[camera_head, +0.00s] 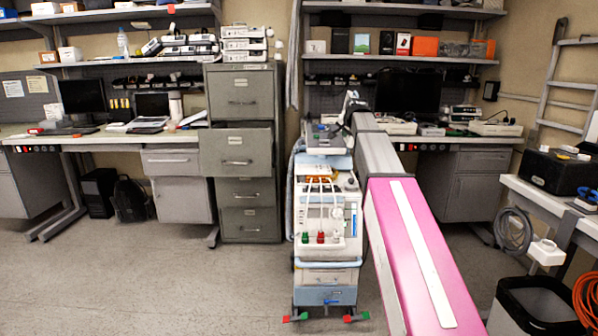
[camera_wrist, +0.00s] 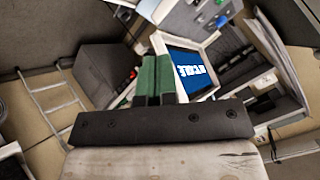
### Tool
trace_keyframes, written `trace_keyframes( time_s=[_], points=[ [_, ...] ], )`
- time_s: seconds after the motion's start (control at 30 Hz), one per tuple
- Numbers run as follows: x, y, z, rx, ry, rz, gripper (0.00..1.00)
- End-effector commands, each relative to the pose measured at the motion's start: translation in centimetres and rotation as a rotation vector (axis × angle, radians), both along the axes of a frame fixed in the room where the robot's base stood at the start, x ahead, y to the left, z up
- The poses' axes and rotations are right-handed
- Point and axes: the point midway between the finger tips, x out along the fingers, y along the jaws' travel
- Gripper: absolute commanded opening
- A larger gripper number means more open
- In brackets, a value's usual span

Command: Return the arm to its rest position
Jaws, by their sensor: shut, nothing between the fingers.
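My arm, pink and grey, reaches forward from the lower right of the head view. My gripper (camera_wrist: 153,62) shows in the wrist view with its two green-faced fingers side by side, shut and empty. In the head view its far end, near the top of the equipment cart, is small and its fingers are hard to make out. In the wrist view a device with a lit blue and white screen (camera_wrist: 192,75) lies beyond the fingertips, partly hidden by them. I cannot tell whether anything touches the fingers.
The equipment cart (camera_head: 325,277) with pumps and red and green knobs stands left of my arm. A grey filing cabinet (camera_head: 241,150) is behind it. A bench (camera_head: 520,190) and a black bin (camera_head: 537,305) are at right. Open floor (camera_head: 150,275) lies at left.

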Motion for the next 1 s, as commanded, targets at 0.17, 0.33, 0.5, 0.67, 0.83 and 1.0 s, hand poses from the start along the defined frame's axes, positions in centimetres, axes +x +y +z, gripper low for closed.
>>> trace_keyframes(
  time_s=[0.17,0.33,0.5,0.67,0.83,1.0],
  points=[
    [-0.6,0.0,-1.6,-0.012,0.019,0.011,0.00],
    [-1.5,0.1,-3.9,-0.030,0.046,0.025,0.00],
    [-2.8,0.1,-7.1,-0.055,0.085,0.047,0.00],
    [-4.7,0.2,-11.0,-0.086,0.133,0.077,0.00],
    [-8.0,0.3,-17.0,-0.132,0.212,0.128,0.00],
    [-13.1,0.4,-24.5,-0.190,0.320,0.205,0.00]
  ],
)
